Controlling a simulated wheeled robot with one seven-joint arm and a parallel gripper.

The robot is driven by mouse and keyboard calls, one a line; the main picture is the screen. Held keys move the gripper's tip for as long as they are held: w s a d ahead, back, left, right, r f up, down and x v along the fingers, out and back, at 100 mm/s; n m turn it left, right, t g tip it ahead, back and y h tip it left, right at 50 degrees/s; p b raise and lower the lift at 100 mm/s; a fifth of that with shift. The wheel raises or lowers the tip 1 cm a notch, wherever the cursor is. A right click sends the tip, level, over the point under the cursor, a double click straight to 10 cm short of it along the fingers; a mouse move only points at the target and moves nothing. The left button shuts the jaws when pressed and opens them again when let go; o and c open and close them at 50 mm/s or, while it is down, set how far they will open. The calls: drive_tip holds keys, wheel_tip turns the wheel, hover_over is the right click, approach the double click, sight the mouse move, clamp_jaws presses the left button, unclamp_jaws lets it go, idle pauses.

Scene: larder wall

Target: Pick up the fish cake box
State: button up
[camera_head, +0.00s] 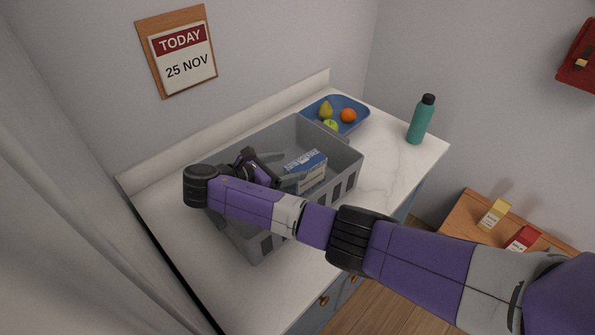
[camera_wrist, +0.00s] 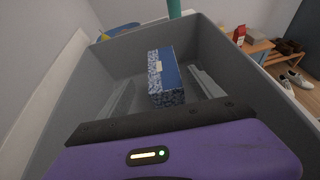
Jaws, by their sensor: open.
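A blue and white box (camera_head: 307,168) sits inside the grey crate (camera_head: 345,181) on the counter; its lettering is too small to read, so I cannot confirm it is the fish cake box. In the wrist view the box (camera_wrist: 167,72) has a plain blue top, a patterned side and a small pale label. My gripper (camera_head: 292,170) is low inside the crate, left of the box. Its two grey fingers are spread to either side of the box's near end in the wrist view. I see no contact, and the gripper holds nothing.
Crate walls surround my gripper closely. A blue tray (camera_head: 363,123) with fruit stands behind the crate, and a teal bottle (camera_head: 420,120) stands at the counter's right. A yellow box (camera_head: 493,215) and a red box (camera_head: 522,239) are on a low wooden table (camera_head: 462,222).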

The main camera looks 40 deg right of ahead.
sight(306, 166)
drive_tip(key=shift+s+f, duration=0.2)
drive_tip(key=shift+s, duration=0.05)
drive_tip(key=shift+b+x, duration=0.9)
drive_tip(key=shift+x, duration=0.5)
drive_tip(key=b+x, duration=0.1)
drive_tip(key=x, duration=0.1)
drive_tip(key=b+x, duration=0.1)
drive_tip(key=shift+d+f, duration=0.2)
drive_tip(key=shift+f, duration=0.35)
drive_tip(key=shift+d+f, duration=0.2)
drive_tip(key=shift+d, duration=0.35)
drive_tip(key=shift+s, duration=0.1)
drive_tip(key=shift+c, duration=0.2)
clamp_jaws()
